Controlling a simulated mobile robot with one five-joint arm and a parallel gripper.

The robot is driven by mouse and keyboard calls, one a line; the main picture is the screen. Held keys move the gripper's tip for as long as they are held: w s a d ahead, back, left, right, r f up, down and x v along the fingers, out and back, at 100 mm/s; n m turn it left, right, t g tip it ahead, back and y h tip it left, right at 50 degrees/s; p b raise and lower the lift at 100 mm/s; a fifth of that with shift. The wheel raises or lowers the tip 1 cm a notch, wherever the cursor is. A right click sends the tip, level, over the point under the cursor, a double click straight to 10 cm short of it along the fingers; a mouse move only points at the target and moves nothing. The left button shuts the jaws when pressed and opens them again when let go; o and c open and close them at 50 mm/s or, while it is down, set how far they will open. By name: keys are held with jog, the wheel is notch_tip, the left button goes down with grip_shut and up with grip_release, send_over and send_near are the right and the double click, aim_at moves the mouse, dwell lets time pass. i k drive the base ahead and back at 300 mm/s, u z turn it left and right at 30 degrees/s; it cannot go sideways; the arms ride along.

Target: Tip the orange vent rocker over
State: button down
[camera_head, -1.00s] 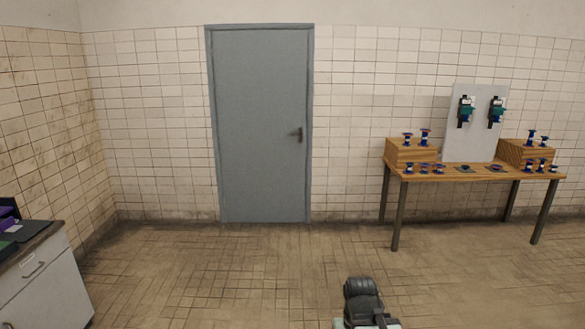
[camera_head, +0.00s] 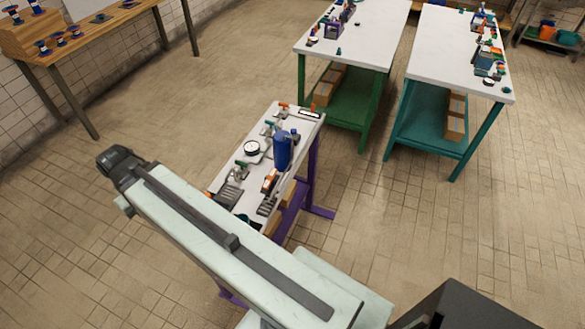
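A small bench with a white top (camera_head: 222,183) and purple legs stands in the middle of the view, behind my arm. Small orange parts show on it: one (camera_head: 270,182) on a grey block near its middle, and one (camera_head: 283,105) near its far edge. I cannot tell which of these is the vent rocker, or how it is tilted. My pale arm crosses the front of the bench and hides part of it. Its dark end (camera_head: 122,164) is at the left, over the floor and apart from the bench. The fingers cannot be made out.
A blue cylinder (camera_head: 282,150) and a round white gauge (camera_head: 252,148) stand on the same bench. A green-legged table (camera_head: 370,35) and a teal-legged table (camera_head: 440,50) stand behind it. A wooden table (camera_head: 105,22) is at the upper left. Floor between them is clear.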

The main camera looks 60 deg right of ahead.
aim_at(269, 180)
jog(key=z, duration=0.35)
jog(key=k, duration=1.3)
jog(key=u, duration=0.4)
jog(key=i, duration=1)
jog(key=z, duration=0.1)
